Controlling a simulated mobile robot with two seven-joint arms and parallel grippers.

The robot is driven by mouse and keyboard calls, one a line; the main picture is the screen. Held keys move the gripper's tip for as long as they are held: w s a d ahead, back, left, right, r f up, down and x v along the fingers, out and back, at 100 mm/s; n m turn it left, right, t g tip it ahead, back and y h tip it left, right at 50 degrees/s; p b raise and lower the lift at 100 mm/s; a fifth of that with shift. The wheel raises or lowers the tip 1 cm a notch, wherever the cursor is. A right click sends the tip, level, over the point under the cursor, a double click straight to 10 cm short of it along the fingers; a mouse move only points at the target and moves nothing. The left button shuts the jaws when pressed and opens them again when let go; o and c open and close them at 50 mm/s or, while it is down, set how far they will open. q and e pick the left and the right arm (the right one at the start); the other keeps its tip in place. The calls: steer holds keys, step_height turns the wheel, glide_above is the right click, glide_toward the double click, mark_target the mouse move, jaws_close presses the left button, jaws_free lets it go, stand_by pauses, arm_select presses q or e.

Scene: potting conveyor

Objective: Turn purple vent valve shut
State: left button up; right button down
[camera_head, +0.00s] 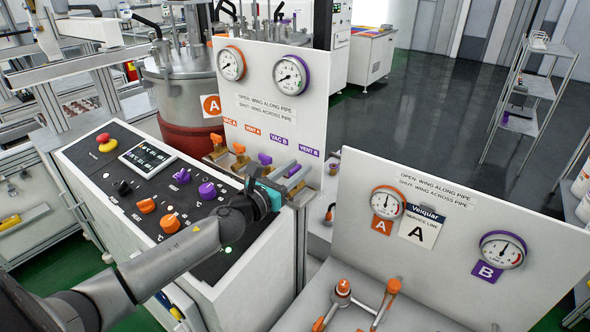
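The purple vent valve, under the label VENT B, has a small purple wing handle (294,169) on a brass body at the right end of a row of valves. The wing's exact angle is also unclear. My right gripper is out of view.
To its left are the purple VAC B valve (265,158) and orange valves VENT A (239,149) and VAC A (216,139). A white gauge board (272,128) stands behind. The control console (110,172) lies below my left arm. Another gauge panel (440,240) stands at right.

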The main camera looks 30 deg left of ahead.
arm_select(q)
jaws_close()
